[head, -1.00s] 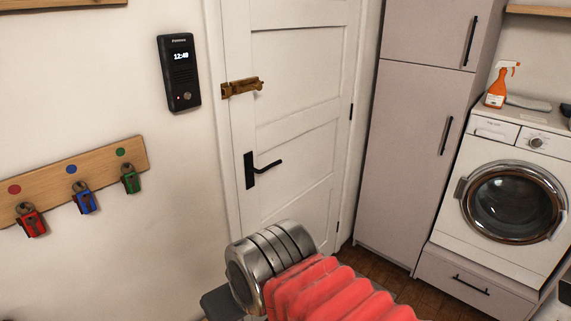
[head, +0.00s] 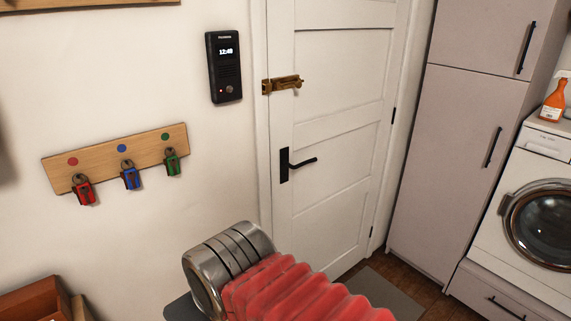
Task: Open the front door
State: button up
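The white front door (head: 330,147) stands closed in its frame in the head view. Its black lever handle (head: 298,163) is on the left side of the door and points right. A brass slide latch (head: 282,84) sits above the handle, across the gap between door and frame. Hinges show on the door's right edge. Part of my arm, with metal rings and a red bellows sleeve, fills the lower middle, in front of the wall and the door's lower part. My gripper's fingers cannot be made out.
A black intercom (head: 225,67) hangs left of the door. A wooden key rack (head: 116,158) holds red, blue and green keys. A tall cabinet (head: 465,150) and a washing machine (head: 535,215) stand at right. A grey mat (head: 383,296) lies before the door. Wooden boxes (head: 38,300) are at lower left.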

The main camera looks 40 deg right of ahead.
aim_at(347, 55)
jog(key=u, duration=1.35)
jog(key=k, duration=1.4)
jog(key=z, duration=1.25)
jog(key=i, duration=0.2)
jog(key=z, duration=0.1)
